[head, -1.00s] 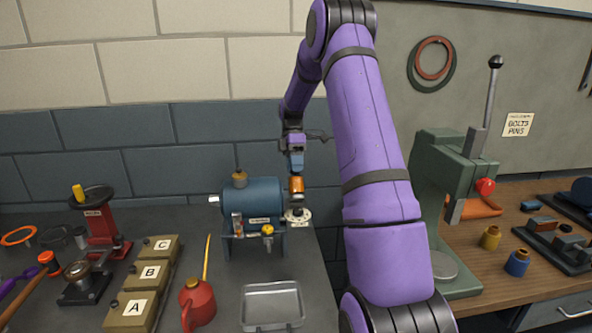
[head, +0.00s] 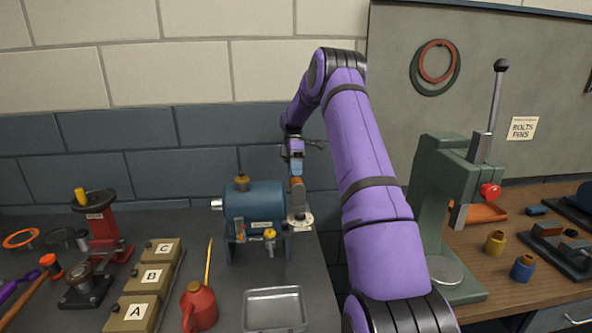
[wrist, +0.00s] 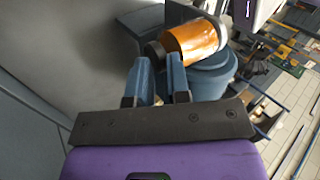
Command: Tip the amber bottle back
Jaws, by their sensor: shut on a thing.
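The amber bottle (wrist: 190,42) shows in the wrist view as an orange cylinder lying aslant, with a dark end near my fingers and a pale grey end away from them. My gripper (wrist: 158,68) has its two blue fingers shut at the dark end; the exact contact is hard to see. In the head view my gripper (head: 296,172) points down over the right end of the blue casing (head: 254,203). There the bottle (head: 297,185) is small and brownish, above a pale round flange (head: 300,220). Its exact tilt there cannot be told.
A brass-topped fitting (head: 241,182) stands on the casing. A metal tray (head: 274,308), red oil can (head: 198,306) and lettered boxes (head: 152,277) stand in front. A green press (head: 440,205) is at right. The dark bench behind the boxes has clear room.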

